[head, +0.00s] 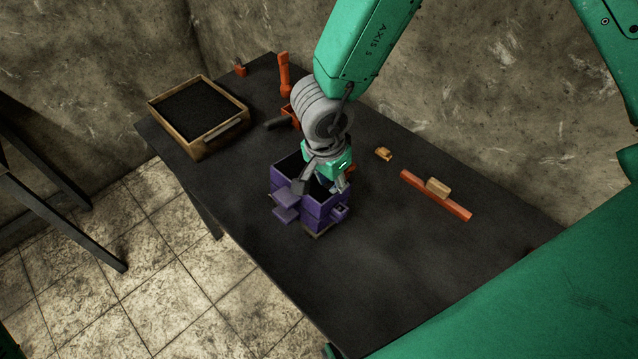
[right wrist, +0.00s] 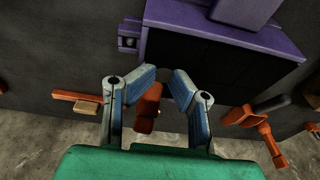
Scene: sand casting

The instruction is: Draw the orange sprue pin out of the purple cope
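The purple cope (head: 312,212) stands near the middle of the dark table, an open box with side lugs. It also fills the upper right of the right wrist view (right wrist: 180,14), its inside dark. My right gripper (head: 322,188) is over the cope, pointing down. In the right wrist view its fingers (right wrist: 163,74) are apart with a narrow gap and nothing clearly gripped. An orange piece (right wrist: 148,106) shows between the finger links; I cannot tell if it is the sprue pin or lies beyond. My left gripper is not in view.
A wooden tray (head: 212,144) of black sand stands at the back left. An orange bar (head: 450,203) with a wooden block (head: 438,187) lies on the right, near a small brass piece (head: 383,154). Orange tools (head: 284,76) stand behind. The table's front right is clear.

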